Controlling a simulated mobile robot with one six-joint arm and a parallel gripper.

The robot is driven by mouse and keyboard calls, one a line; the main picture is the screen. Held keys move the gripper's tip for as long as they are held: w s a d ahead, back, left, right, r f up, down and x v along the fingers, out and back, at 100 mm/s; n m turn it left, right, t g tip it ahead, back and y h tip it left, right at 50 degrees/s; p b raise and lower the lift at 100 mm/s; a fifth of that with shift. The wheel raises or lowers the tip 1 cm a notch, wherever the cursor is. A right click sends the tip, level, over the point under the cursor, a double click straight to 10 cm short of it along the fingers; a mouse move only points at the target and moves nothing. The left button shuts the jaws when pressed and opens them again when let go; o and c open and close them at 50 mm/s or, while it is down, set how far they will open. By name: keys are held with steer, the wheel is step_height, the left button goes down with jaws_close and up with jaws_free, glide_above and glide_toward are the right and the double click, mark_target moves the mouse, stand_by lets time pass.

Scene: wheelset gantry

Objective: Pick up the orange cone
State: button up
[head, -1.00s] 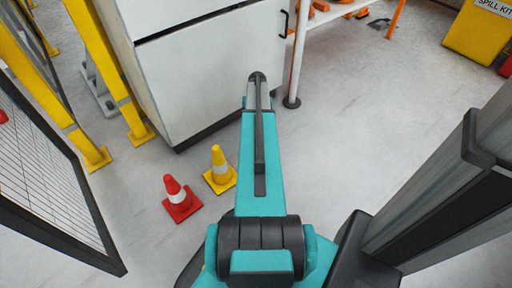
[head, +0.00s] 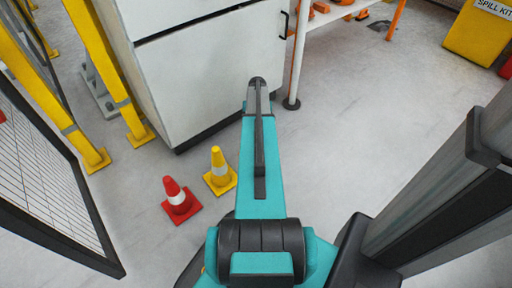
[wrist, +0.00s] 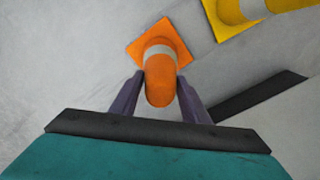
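The orange cone (wrist: 160,75) with a pale band shows in the wrist view, its square base on the floor and its rounded tip toward the camera. My gripper (wrist: 161,76) has its two dark fingers on either side of the cone's upper body. The fingers look open, with narrow gaps at the cone's sides; I cannot tell whether either one touches. In the head view I cannot make out the orange cone or the fingers; my arm covers part of the floor there.
A yellow cone (head: 219,171) and a red cone (head: 178,200) stand left of my arm; a yellow cone also shows in the wrist view (wrist: 236,14). A white cabinet (head: 205,70) stands ahead. A mesh panel (head: 45,185) is at left. Floor (head: 370,120) at right is clear.

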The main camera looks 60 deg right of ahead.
jaws_close()
steer(key=shift+r, duration=0.15)
step_height(320, 180, up, 10)
steer(key=p, duration=0.3)
stand_by(0.7)
